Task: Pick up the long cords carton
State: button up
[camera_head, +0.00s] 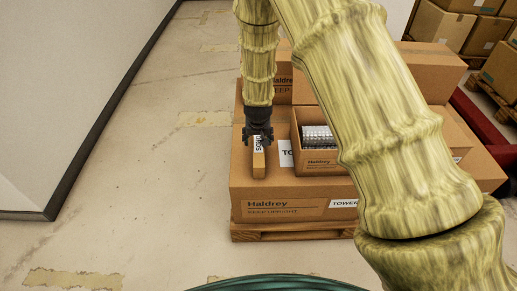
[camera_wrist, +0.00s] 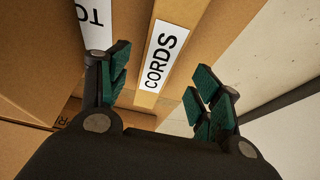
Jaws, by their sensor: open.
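The long cords carton (camera_head: 259,164) is a narrow brown box with a white label. It lies on top of a large Haldrey carton (camera_head: 284,205), near that carton's left edge. In the wrist view the cords carton (camera_wrist: 155,57) shows its label reading "CORDS". My gripper (camera_head: 258,137) is over the far part of the cords carton and hides some of it. In the wrist view my gripper (camera_wrist: 158,90) is open, with green finger pads on either side of the carton. I see no pad clearly touching it.
An open Haldrey box (camera_head: 319,167) with grey-white contents stands just right of the cords carton. Larger cartons (camera_head: 435,68) rise behind. The big carton rests on a wooden pallet (camera_head: 290,232). Bare floor (camera_head: 160,170) lies to the left, up to a pale wall.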

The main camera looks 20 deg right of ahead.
aim_at(258, 142)
jog(key=shift+b+x, duration=0.6)
jog(key=shift+x, duration=2)
jog(key=shift+w+d+r, duration=0.1)
jog(key=shift+d, duration=0.1)
jog(key=shift+c, duration=0.4)
jog(key=c, duration=1.3)
jog(key=shift+r, duration=0.1)
